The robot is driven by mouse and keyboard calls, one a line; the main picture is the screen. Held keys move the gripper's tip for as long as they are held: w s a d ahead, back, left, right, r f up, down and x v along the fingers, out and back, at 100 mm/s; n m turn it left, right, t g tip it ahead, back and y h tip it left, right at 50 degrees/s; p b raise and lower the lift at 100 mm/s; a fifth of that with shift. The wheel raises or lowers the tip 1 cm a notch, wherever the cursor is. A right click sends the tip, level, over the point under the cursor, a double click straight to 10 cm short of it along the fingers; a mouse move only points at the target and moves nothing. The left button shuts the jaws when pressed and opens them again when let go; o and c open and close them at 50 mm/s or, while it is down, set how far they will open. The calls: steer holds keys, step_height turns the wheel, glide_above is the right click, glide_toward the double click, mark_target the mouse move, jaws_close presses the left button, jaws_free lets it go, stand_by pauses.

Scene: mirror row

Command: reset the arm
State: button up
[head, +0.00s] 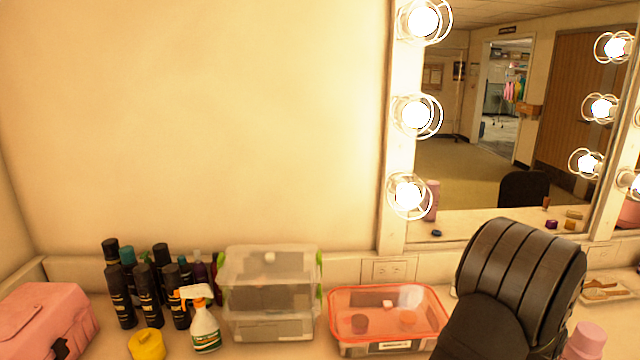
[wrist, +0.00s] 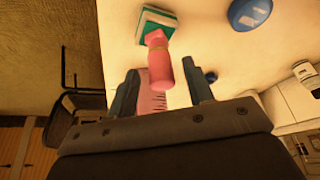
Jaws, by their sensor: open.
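My gripper (wrist: 159,72) shows in the wrist view, its two dark fingers apart. A pink bottle-like thing (wrist: 158,55) appears in the gap between the fingertips and beyond them; I cannot tell how far off it is, and the fingers do not look closed on it. A pink comb-like piece (wrist: 152,102) shows lower in the gap, partly hidden by the gripper. In the head view a dark, ribbed part of my arm (head: 520,275) stands at the lower right, and the fingers are hidden.
An orange-rimmed clear container (head: 388,292), a clear lidded box (head: 270,250), a spray bottle (head: 203,320), dark bottles (head: 145,290) and a pink case (head: 45,320) line the counter. A lit mirror (head: 500,130) stands behind. A green-white sponge (wrist: 157,22) and blue round thing (wrist: 249,13) lie beyond my gripper.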

steer(key=v, duration=1.2)
steer(key=x, duration=1.2)
steer(key=shift+a, duration=0.1)
step_height(320, 180, up, 4)
steer(key=shift+r, duration=0.15)
steer(key=s+d+r, duration=0.1)
steer(key=s+r, duration=0.6)
steer(key=s, duration=0.5)
steer(key=w+d+f+n+y, duration=0.1)
steer(key=w+d+n, duration=0.1)
steer(key=d, duration=1)
steer(key=w+d+f+n+t, duration=0.1)
steer(key=w+d+f+n, duration=0.1)
steer(key=d, duration=1)
steer(key=shift+f+n+y, duration=0.2)
steer(key=shift+n+y, duration=0.2)
steer(key=shift+n, duration=0.5)
